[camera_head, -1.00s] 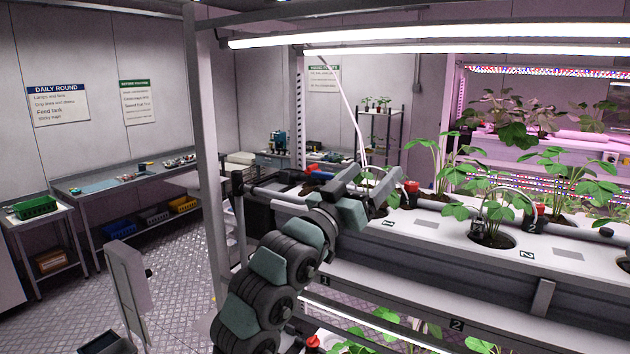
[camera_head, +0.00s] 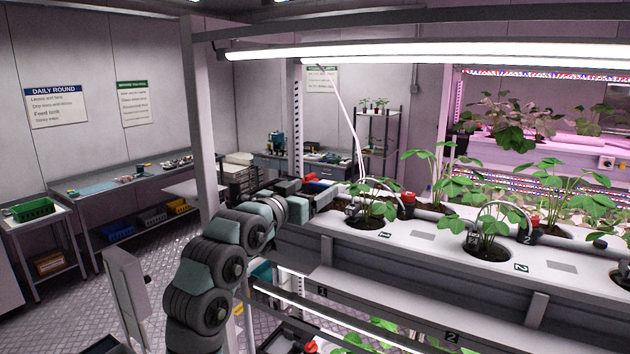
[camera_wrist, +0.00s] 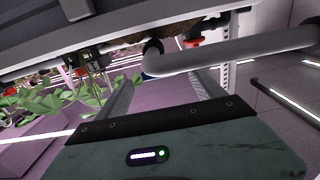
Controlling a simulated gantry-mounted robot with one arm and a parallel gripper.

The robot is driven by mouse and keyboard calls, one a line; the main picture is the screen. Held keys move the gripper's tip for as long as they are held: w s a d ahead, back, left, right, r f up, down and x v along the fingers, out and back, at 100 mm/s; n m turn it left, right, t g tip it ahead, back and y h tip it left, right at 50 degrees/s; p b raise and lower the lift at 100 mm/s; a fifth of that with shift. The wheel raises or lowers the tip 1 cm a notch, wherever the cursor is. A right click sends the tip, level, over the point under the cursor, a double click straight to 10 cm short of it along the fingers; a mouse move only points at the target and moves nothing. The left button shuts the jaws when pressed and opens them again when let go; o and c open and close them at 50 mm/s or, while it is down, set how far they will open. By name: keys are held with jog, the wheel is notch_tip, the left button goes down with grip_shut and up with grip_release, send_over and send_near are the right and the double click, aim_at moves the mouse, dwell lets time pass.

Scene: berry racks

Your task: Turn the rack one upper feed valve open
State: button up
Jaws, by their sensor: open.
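My gripper (camera_head: 325,194) is at the near left end of the upper rack tray, beside the first plant, and its fingers are partly hidden in the head view. In the wrist view my gripper (camera_wrist: 161,78) has its two fingers spread, with nothing between them. A grey feed pipe (camera_wrist: 235,57) with a dark elbow (camera_wrist: 152,57) crosses just beyond the fingertips. A red part (camera_wrist: 190,43) shows behind the pipe. In the head view a red part (camera_head: 307,177) shows just behind my gripper. I cannot tell whether either is the valve handle or how it is turned.
The white upper tray (camera_head: 420,238) carries potted plants (camera_head: 370,205), thin tubes and red-topped fittings (camera_head: 408,198). A lower tray (camera_head: 400,300) runs beneath.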

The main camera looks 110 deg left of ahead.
jog(key=shift+x, duration=0.9)
jog(key=c, duration=1.4)
